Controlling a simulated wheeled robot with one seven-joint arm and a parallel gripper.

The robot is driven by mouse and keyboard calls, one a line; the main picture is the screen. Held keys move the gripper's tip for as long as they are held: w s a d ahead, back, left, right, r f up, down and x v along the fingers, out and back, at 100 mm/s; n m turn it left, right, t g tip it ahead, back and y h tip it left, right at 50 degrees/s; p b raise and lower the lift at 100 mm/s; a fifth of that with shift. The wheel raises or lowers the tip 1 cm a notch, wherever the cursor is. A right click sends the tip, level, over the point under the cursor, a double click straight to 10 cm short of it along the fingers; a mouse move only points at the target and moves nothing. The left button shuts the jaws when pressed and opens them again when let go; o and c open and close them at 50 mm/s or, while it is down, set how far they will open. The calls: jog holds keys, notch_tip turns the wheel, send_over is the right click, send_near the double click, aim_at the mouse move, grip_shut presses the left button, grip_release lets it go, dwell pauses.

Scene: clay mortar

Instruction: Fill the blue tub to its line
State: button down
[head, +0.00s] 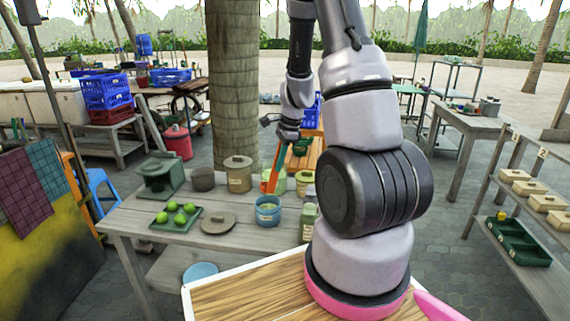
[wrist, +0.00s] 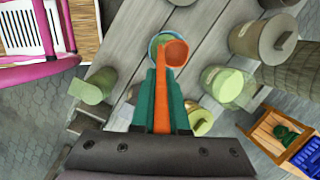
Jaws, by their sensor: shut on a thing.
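The blue tub (head: 268,214) stands upright on the grey wooden table, with something pale greenish visible inside; its line cannot be made out. My gripper (head: 279,165) is above the table, just behind and above the tub. It is shut on the handle of an orange scoop (head: 268,183), which points down. In the wrist view, my gripper (wrist: 162,85) has green fingers on both sides of the handle. The scoop's bowl (wrist: 176,53) overlaps the tub (wrist: 155,42) and hides much of its opening. I cannot tell whether the bowl holds anything.
On the table (head: 140,219) are a lidded beige canister (head: 238,176), a brown pot (head: 203,179), a loose round lid (head: 218,222), a green tray (head: 165,224) of green fruit, and a green bottle (head: 308,222). A tree trunk (head: 235,90) rises behind.

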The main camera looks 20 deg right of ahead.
jog(key=shift+w+a+r+h, duration=0.1)
jog(key=shift+a+r+h, duration=0.1)
jog(key=shift+a+h, duration=0.4)
jog(key=shift+a+r+h, duration=0.2)
jog(key=shift+a+h, duration=0.35)
jog(key=shift+h, duration=0.05)
dwell(2.9)
